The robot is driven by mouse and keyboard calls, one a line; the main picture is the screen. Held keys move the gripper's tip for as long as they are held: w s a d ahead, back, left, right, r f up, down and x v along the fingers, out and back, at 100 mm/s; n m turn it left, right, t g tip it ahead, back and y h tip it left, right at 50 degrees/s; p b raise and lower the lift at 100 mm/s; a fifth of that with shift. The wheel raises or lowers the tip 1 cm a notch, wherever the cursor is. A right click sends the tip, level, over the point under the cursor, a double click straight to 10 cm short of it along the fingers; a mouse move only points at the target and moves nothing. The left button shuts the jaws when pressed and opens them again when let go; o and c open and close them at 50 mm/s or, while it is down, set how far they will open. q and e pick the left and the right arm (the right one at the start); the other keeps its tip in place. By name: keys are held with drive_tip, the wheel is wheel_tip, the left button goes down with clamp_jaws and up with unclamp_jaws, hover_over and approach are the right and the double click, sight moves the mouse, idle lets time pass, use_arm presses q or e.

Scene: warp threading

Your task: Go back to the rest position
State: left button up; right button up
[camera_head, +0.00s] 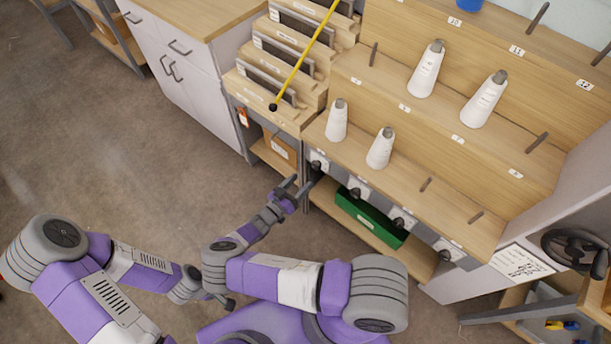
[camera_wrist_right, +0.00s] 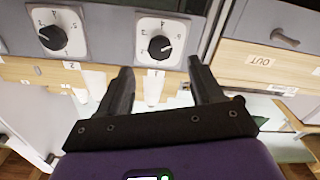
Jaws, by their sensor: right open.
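My right gripper (camera_head: 298,187) reaches forward to the front of the wooden rack, by the leftmost dial (camera_head: 318,163). In the right wrist view its two dark fingers (camera_wrist_right: 161,68) are apart with nothing held between them. A black dial on a white plate (camera_wrist_right: 160,46) shows beyond the fingertips; I cannot tell whether they touch it. A second dial (camera_wrist_right: 54,37) is to its left. My left gripper (camera_head: 226,301) is low in the head view, away from the rack, partly hidden by my right arm; its jaws are too small to read.
The stepped wooden rack (camera_head: 470,215) carries several white cones (camera_head: 380,148) and bare pegs. A green box (camera_head: 370,215) sits on the shelf below. A yellow rod (camera_head: 305,55) slants over the slotted holders at left. A handwheel (camera_head: 575,250) is at right. Floor at left is clear.

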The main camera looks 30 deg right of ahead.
drive_tip(key=shift+s+a, duration=0.1)
drive_tip(key=shift+a, duration=0.2)
